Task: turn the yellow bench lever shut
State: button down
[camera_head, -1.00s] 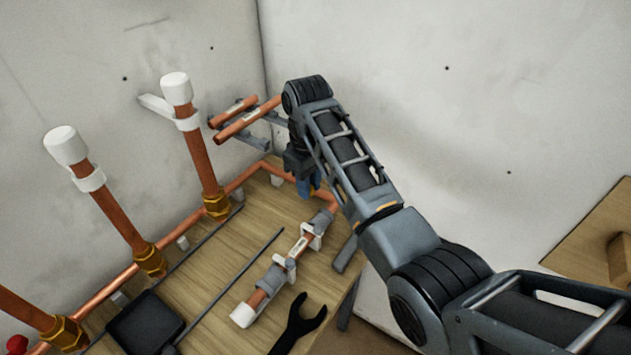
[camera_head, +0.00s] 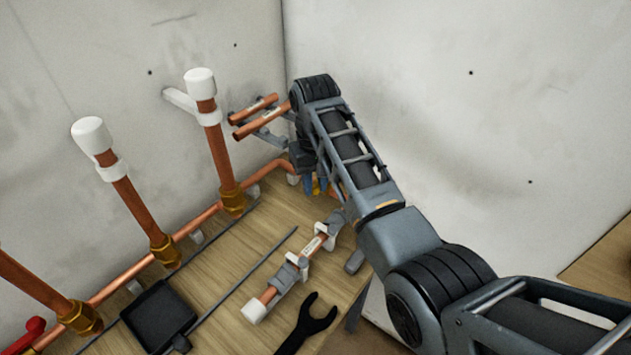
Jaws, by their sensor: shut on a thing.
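My gripper (camera_head: 314,184) is at the far right corner of the wooden bench, by the end of the long copper pipe. Its blue fingers point down and are shut on a small yellow part, which looks like the yellow bench lever (camera_head: 319,189). Only a sliver of yellow shows. The rest is hidden behind the fingers and my arm, so I cannot tell the lever's angle.
Upright copper pipes with white caps (camera_head: 199,83) stand along the wall on the left. A clamped pipe piece (camera_head: 312,246), a black wrench (camera_head: 305,325), a black tray (camera_head: 158,317) and a thin rod (camera_head: 243,275) lie on the bench. A red handle (camera_head: 27,335) is at lower left.

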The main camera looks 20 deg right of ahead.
aim_at(315, 185)
jog(key=c, duration=0.9)
grip_release()
notch_tip(315, 185, up, 7)
jog(key=shift+w+d+f, duration=0.1)
jog(key=shift+f, duration=0.05)
jog(key=shift+r, duration=0.55)
